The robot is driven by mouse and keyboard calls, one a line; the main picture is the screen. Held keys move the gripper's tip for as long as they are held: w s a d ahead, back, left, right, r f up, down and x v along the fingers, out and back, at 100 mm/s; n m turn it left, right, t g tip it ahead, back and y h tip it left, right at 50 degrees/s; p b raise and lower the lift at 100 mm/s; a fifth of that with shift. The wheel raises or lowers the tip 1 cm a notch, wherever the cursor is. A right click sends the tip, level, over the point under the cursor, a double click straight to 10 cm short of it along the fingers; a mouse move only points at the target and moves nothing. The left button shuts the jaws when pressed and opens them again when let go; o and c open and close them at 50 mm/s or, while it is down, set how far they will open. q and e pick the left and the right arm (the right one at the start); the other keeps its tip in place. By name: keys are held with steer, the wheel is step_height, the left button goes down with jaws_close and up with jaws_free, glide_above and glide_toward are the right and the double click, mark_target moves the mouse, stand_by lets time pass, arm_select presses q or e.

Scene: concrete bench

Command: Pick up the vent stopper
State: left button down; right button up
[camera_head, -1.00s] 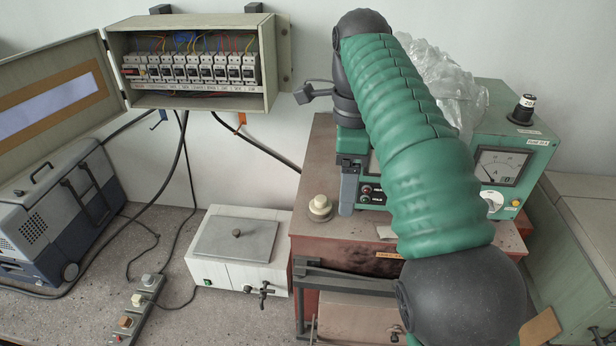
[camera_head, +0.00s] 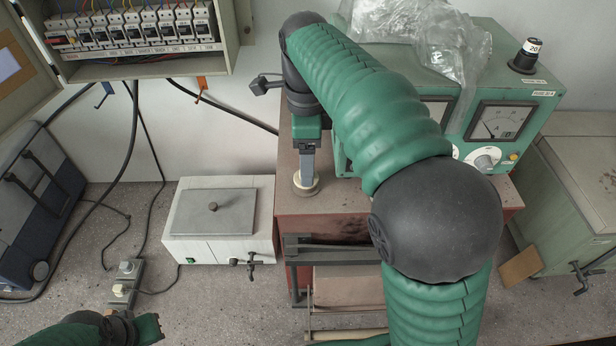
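The vent stopper (camera_head: 306,191), a small round cream knob, stands on top of the red-brown cabinet near its left edge. My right gripper (camera_head: 308,180) points straight down over it. Its grey finger is in front of the stopper and hides its middle; cream shows on both sides and below. I see the gripper edge-on, so I cannot tell whether it is open or shut on the stopper.
A white box with a grey lid (camera_head: 213,210) stands left of the cabinet (camera_head: 290,228). A green meter unit (camera_head: 520,92) with clear plastic on it stands behind my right arm. An open breaker box (camera_head: 150,65) hangs on the wall. A switch strip (camera_head: 122,280) lies lower left.

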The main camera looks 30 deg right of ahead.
steer(key=f, duration=0.1)
steer(key=w+f+p, duration=0.1)
steer(key=f, duration=0.1)
steer(key=f+p, duration=0.1)
steer(key=f, duration=0.1)
steer(key=shift+w+d+f, duration=0.2)
steer(key=shift+w+f, duration=0.05)
steer(key=shift+s+f, duration=0.15)
steer(key=shift+s, duration=0.05)
steer(key=shift+s+a, duration=0.15)
steer(key=shift+s, duration=0.15)
steer(key=shift+c, duration=1)
steer(key=shift+w, duration=0.35)
steer(key=c, duration=0.7)
arm_select(q)
steer(key=shift+w+r, duration=0.25)
steer(key=shift+r, duration=0.25)
steer(key=shift+w+r, duration=0.2)
steer(key=shift+r, duration=0.25)
arm_select(e)
steer(key=shift+s, duration=0.2)
steer(key=c, duration=0.5)
